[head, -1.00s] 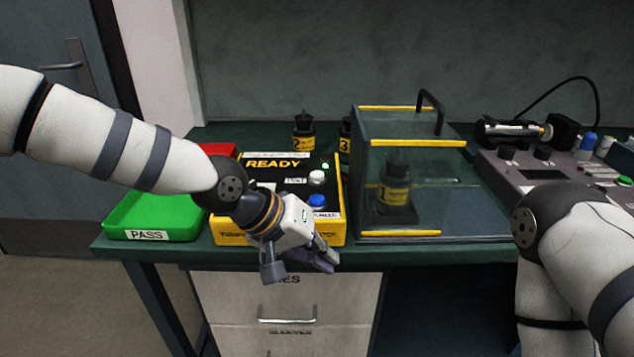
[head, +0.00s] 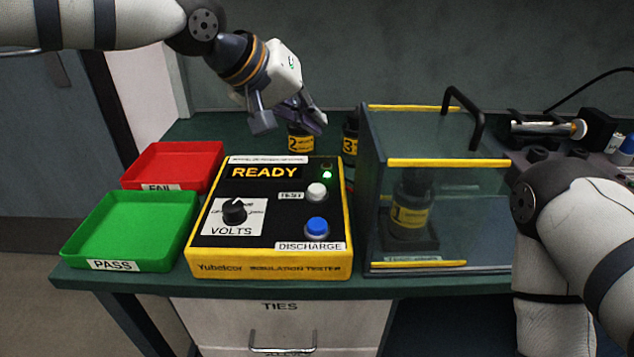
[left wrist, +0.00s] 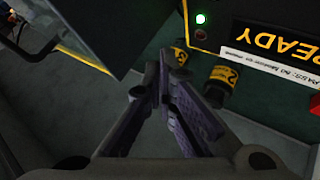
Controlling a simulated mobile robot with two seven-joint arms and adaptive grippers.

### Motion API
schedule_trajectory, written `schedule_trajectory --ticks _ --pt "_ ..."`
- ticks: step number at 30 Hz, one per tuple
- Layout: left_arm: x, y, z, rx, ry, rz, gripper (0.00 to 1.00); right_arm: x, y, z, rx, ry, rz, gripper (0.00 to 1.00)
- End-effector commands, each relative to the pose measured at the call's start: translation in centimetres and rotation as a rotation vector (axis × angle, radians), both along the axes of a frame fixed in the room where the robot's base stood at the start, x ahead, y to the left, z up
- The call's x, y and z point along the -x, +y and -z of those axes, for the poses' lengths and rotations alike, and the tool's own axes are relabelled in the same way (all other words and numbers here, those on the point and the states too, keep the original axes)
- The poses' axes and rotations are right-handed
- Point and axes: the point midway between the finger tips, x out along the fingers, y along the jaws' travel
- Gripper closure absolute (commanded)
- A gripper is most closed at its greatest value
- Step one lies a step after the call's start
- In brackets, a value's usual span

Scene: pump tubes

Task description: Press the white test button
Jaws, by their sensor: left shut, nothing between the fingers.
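The white test button (head: 316,192) sits on the black top panel of the yellow insulation tester (head: 270,265), beside its TEST label and above the blue discharge button (head: 316,228). The tester display reads READY and a green lamp is lit. My left gripper (head: 318,128) is shut and empty, raised behind the tester's back edge, near the bottle marked 2 (head: 301,141). In the left wrist view its fingers (left wrist: 160,85) point toward the bench, with the tester's READY display at upper right. The white button is outside that view. My right gripper is not in view.
A clear case (head: 370,215) with yellow edges and a black handle stands right of the tester, holding a bottle marked 1 (head: 410,207). A bottle marked 3 (head: 351,148) stands behind. Green PASS tray (head: 180,225) and red FAIL tray (head: 215,160) are at left.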

Motion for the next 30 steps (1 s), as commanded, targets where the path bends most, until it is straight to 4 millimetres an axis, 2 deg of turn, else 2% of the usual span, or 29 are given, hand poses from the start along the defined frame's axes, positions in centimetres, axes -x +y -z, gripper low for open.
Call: schedule_trajectory --ticks 5,17,24,30 --pt "0.0 0.0 0.9 -0.001 0.005 0.000 1.00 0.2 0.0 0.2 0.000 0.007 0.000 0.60" --pt "0.0 0.0 6.8 -0.002 0.008 0.002 1.00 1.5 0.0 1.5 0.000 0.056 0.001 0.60" --pt "0.0 0.0 8.5 -0.002 0.000 0.001 1.00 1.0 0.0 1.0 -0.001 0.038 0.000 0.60" --pt "0.0 0.0 8.9 -0.001 0.000 0.001 1.00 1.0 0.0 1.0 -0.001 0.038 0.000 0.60"
